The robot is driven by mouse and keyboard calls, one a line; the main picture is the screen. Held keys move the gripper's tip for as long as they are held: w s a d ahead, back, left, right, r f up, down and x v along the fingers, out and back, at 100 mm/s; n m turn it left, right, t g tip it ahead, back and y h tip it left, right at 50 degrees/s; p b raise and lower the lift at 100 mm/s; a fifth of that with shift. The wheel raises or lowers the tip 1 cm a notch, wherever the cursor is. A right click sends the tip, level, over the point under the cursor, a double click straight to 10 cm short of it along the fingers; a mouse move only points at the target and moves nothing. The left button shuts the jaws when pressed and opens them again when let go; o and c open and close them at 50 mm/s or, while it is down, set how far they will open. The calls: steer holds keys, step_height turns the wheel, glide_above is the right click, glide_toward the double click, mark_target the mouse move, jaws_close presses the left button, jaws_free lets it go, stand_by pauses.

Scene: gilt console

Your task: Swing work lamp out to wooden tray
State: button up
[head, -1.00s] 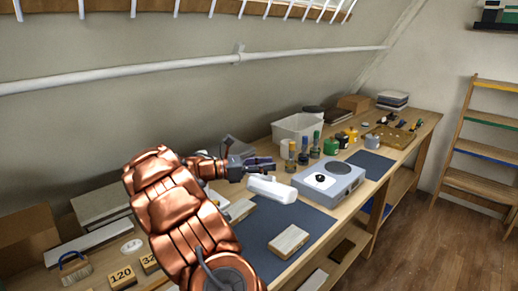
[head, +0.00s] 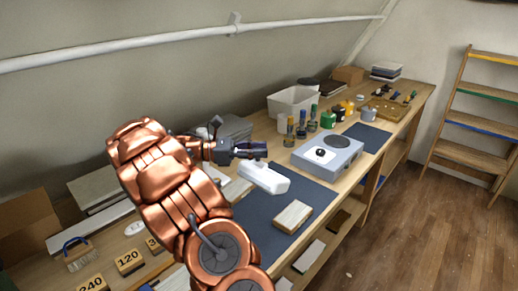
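A white, elongated piece (head: 265,179), which looks like the work lamp's head, is above the dark mat, tilted down to the right. My gripper (head: 262,150) is dark and sits just above and behind its upper left end. I cannot tell whether they touch or whether the fingers are closed on anything. A grey jointed piece (head: 215,122), perhaps part of the lamp's arm, shows behind my wrist; the rest is hidden by my copper arm. The wooden tray (head: 374,113) lies at the far right end of the bench, with small tools on and around it.
A grey box-shaped device (head: 328,154) stands right of the white piece. Bottles (head: 301,128) and a white bin (head: 293,104) stand behind. A wooden block (head: 293,216) lies on the dark mat (head: 257,226). A second mat (head: 367,137) is bare.

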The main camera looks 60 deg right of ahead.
steer(key=o, duration=0.4)
steer(key=shift+o, duration=0.2)
step_height(320, 180, up, 10)
steer(key=shift+r, duration=0.1)
stand_by(0.3)
stand_by(0.5)
steer(key=s+a+f+m+t+y, duration=0.2)
steer(key=a+f, duration=0.4)
steer(key=a, duration=0.8)
steer(key=s+a+f+m+t+y, duration=0.2)
steer(key=s+a+f+t+y, duration=0.2)
steer(key=a, duration=1)
steer(key=s+a+f+m+t+y, duration=0.2)
steer(key=s+a+f+t, duration=0.3)
steer(key=a+f, duration=0.5)
steer(key=a+t+y, duration=0.1)
steer(key=a+t, duration=0.1)
steer(key=a, duration=0.3)
steer(key=shift+y, duration=0.3)
